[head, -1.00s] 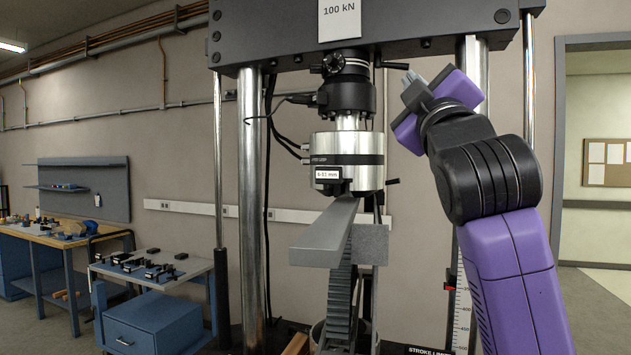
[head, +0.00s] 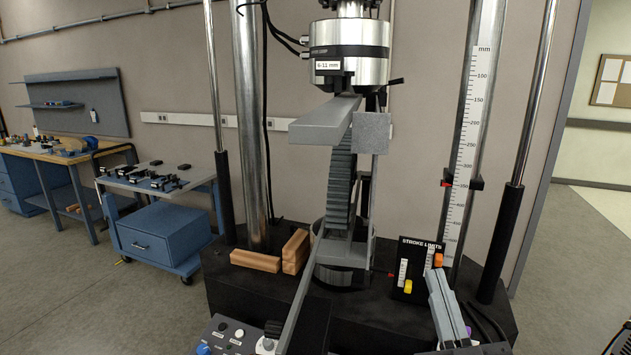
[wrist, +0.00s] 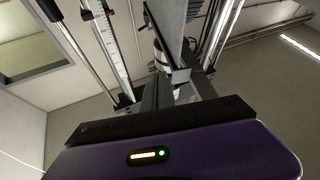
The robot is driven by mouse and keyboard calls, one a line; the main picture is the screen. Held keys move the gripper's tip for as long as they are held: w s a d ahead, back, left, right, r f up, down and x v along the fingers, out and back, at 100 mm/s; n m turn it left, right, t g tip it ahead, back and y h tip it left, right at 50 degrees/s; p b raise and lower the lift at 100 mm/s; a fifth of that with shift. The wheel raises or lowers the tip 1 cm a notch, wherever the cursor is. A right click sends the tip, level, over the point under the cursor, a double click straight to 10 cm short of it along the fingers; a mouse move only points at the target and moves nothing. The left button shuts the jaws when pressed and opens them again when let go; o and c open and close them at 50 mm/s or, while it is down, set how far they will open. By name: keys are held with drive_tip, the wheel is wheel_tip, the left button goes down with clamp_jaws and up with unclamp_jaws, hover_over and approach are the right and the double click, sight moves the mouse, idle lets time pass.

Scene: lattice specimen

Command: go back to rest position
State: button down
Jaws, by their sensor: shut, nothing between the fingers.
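The ridged grey lattice specimen (head: 341,185) stands in the middle of the testing machine, under the silver load cell (head: 350,52), apart from my gripper.
Steel columns (head: 236,130) and a white ruler (head: 470,140) flank the specimen. Wooden blocks (head: 255,261) lie on the black base (head: 230,292). A control panel (head: 225,338) is in front. A blue cart (head: 160,235) stands left, with open floor beside it.

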drive_tip(key=s+d+f+m+g, duration=0.1)
drive_tip(key=s+f+g, duration=0.1)
drive_tip(key=s+f, duration=0.6)
drive_tip(key=s+d+f+m+g+b, duration=0.1)
drive_tip(key=s+f+g, duration=0.2)
drive_tip(key=s+f, duration=0.5)
drive_tip(key=s+d+f+g+b, duration=0.1)
drive_tip(key=s+f+g, duration=0.2)
drive_tip(key=s+f, duration=0.5)
drive_tip(key=s, duration=1.1)
drive_tip(key=shift+s+f+m+h, duration=0.25)
drive_tip(key=shift+m+h, duration=0.15)
